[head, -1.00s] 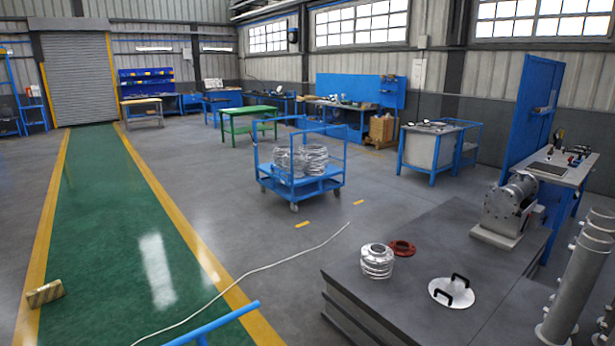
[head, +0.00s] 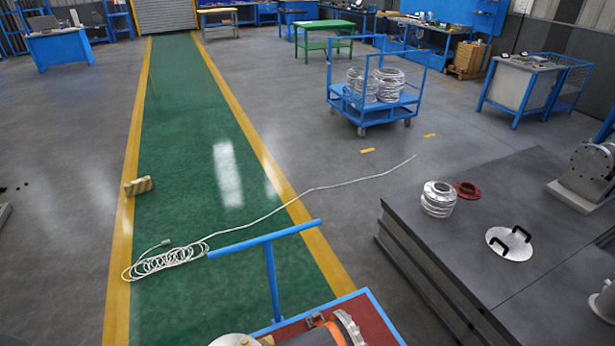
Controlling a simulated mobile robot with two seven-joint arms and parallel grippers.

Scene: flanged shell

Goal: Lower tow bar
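The cart (head: 382,322) has a blue frame and a red deck, cut off by the lower picture edge. Neither of my grippers is in view.
A white hose (head: 172,259) lies coiled on the green lane and runs right. A yellowish block (head: 138,186) sits on the lane's left edge. A dark platform (head: 470,240) stands at right. A blue trolley (head: 370,112) stands farther back.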

